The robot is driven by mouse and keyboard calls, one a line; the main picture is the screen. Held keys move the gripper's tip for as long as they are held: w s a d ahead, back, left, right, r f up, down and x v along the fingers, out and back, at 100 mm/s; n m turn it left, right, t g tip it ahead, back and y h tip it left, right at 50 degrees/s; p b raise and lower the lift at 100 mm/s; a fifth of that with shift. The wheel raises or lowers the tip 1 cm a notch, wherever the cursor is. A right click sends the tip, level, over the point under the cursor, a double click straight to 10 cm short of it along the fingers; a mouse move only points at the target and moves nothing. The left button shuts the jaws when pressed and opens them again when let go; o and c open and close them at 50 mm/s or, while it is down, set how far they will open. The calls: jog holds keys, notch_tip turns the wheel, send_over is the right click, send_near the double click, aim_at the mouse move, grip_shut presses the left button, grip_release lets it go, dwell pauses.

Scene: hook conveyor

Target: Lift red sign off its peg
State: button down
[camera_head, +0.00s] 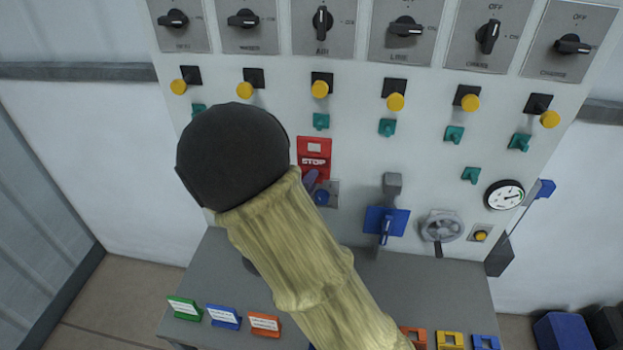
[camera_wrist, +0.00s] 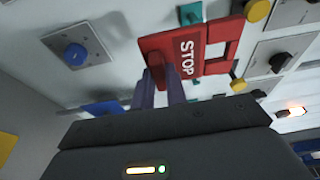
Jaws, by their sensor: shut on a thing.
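The red sign (camera_head: 314,160) marked STOP is at the front of the control panel, below a green peg (camera_head: 321,121), with a pale window in its upper part. It shows large in the wrist view (camera_wrist: 187,57), turned on its side. My gripper (camera_head: 310,180) is at the sign's lower edge. In the wrist view its two fingers (camera_wrist: 161,84) are closed on the red lower part of the sign. My forearm and dark wrist hide the panel left of the sign. I cannot tell whether a peg still bears the sign.
A blue knob (camera_head: 321,197) sits just below the sign. Yellow buttons (camera_head: 320,89) and black switches (camera_head: 323,22) line the panel above. A blue lever switch (camera_head: 387,221) and a grey handwheel (camera_head: 441,227) are to the right. Small coloured signs (camera_head: 224,316) stand on the grey ledge below.

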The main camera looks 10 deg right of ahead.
jog(key=shift+d+b+v, duration=0.2)
jog(key=shift+b+v, duration=0.1)
jog(key=shift+v, duration=0.8)
jog(key=shift+s, duration=0.1)
jog(key=w+f+n+t+y, duration=0.25)
jog(key=w+f+y, duration=0.2)
jog(key=f, duration=1.05)
jog(key=s+d+f+n+y, duration=0.1)
jog(key=f+y, duration=0.1)
jog(key=f, duration=0.3)
jog(key=s+d+f+n+y, duration=0.1)
jog(key=f+n+y, duration=0.1)
jog(key=f, duration=0.4)
jog(key=s+d+f+n+t+y, duration=0.1)
jog(key=f+y, duration=0.1)
jog(key=f, duration=0.4)
jog(key=shift+s+d+f+n, duration=0.1)
jog(key=shift+s+f+n, duration=0.1)
jog(key=shift+s+n, duration=0.15)
jog(key=shift+s+f, duration=0.2)
jog(key=shift+f, duration=0.05)
